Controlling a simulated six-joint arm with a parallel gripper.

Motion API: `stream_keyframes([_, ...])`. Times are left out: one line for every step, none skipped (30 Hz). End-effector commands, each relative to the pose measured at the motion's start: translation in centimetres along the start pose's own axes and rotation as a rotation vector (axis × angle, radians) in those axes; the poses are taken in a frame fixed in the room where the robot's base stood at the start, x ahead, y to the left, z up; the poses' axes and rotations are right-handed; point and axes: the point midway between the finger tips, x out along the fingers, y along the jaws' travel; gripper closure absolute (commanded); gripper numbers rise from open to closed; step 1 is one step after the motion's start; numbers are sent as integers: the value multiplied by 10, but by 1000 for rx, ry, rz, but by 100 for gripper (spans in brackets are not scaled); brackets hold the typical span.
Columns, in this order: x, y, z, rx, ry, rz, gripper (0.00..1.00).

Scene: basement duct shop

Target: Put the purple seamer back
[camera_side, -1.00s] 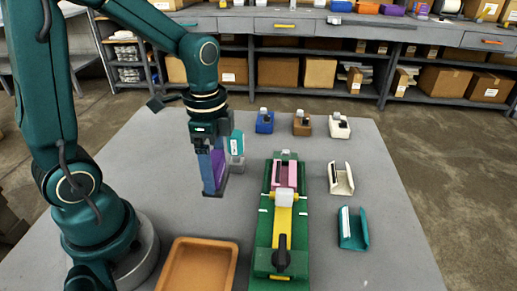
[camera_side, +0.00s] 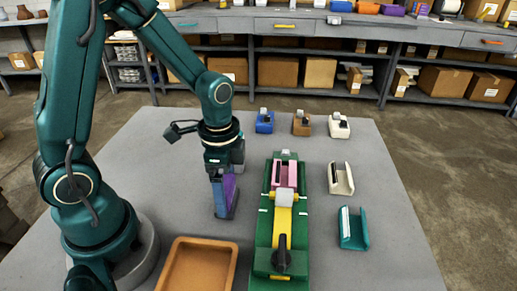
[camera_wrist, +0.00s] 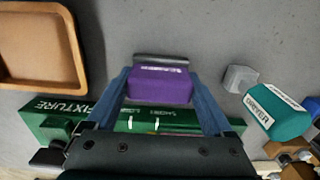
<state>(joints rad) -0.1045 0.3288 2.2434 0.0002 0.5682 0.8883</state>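The purple seamer (camera_side: 229,189) is a purple block with a dark grey strip at its lower end. My gripper (camera_side: 222,190) points down with its blue fingers on either side of the seamer. In the wrist view the seamer (camera_wrist: 160,84) sits between the two fingers (camera_wrist: 160,90), which appear to touch its sides. It is over the grey table, left of the green fixture and behind the tan tray. I cannot tell whether its lower end touches the table.
The green fixture (camera_side: 263,235) holds a pink piece (camera_side: 285,174). A tan tray (camera_side: 230,262) lies in front. A teal labelled block (camera_wrist: 277,112) and a grey block (camera_wrist: 240,79) stand nearby. Cream (camera_side: 341,180) and teal (camera_side: 354,229) holders stand right. Blue, brown and white items line the back.

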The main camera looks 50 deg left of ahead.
Motion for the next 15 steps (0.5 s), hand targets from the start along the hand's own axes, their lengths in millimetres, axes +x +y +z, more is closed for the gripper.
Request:
stream_keyframes([0,0,0,0,0,0,0])
stream_keyframes([0,0,0,0,0,0,0])
stream_keyframes([0,0,0,0,0,0,0])
stream_keyframes([0,0,0,0,0,1,0])
stream_keyframes([0,0,0,0,0,1,0])
stream_keyframes([0,0,0,0,-1,1,0])
stream_keyframes([0,0,0,0,-1,1,0])
stream_keyframes([0,0,0,0,0,1,0])
stream_keyframes([0,0,0,0,0,1,0])
stream_keyframes([0,0,0,0,0,0,0])
stream_keyframes([-1,0,0,0,0,0,0])
stream_keyframes([-3,0,0,0,0,0,0])
stream_keyframes([-5,0,0,0,1,-1,0])
stream_keyframes([-7,-1,-1,0,2,-3,0])
stream_keyframes([-12,-1,-1,0,3,-4,0])
